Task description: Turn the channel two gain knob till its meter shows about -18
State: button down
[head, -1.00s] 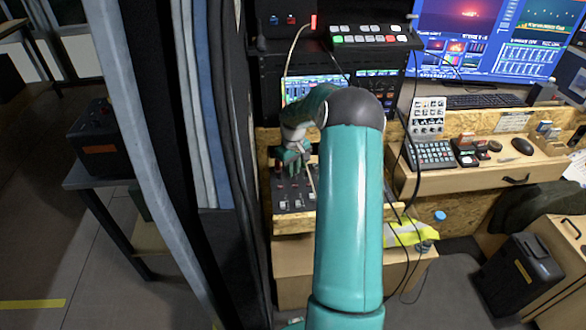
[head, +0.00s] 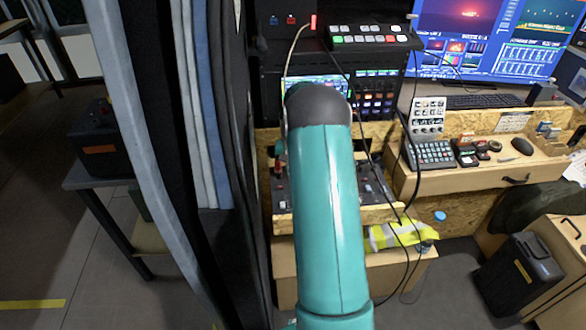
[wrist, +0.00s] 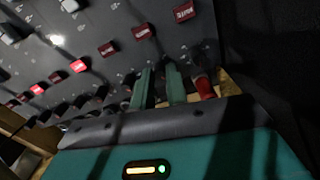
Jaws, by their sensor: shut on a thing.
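The mixer panel (head: 283,192) lies in the wooden tray at the desk, half covered by my arm in the head view. The wrist view shows its dark face (wrist: 120,20) with rows of knobs and red labels. My gripper (wrist: 160,80) has its two green fingers against the panel, shut on a small knob that they mostly hide. I cannot tell which channel it belongs to. A red-topped knob (wrist: 202,86) stands just right of the fingers. The head view hides my gripper behind the arm. The meter screen (head: 318,84) shows only its upper part, and its reading is illegible.
A button switcher (head: 370,38) sits above the screen. Black cables (head: 396,170) hang right of my arm. A dark curtain (head: 230,120) stands close on the left. A keypad (head: 432,154) and a mouse (head: 522,146) lie on the right desk.

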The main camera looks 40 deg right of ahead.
dwell(0.3)
jog(key=c, duration=1.4)
grip_release()
jog(key=shift+r, duration=0.15)
notch_tip(320, 180, up, 14)
jog(key=shift+f, duration=0.2)
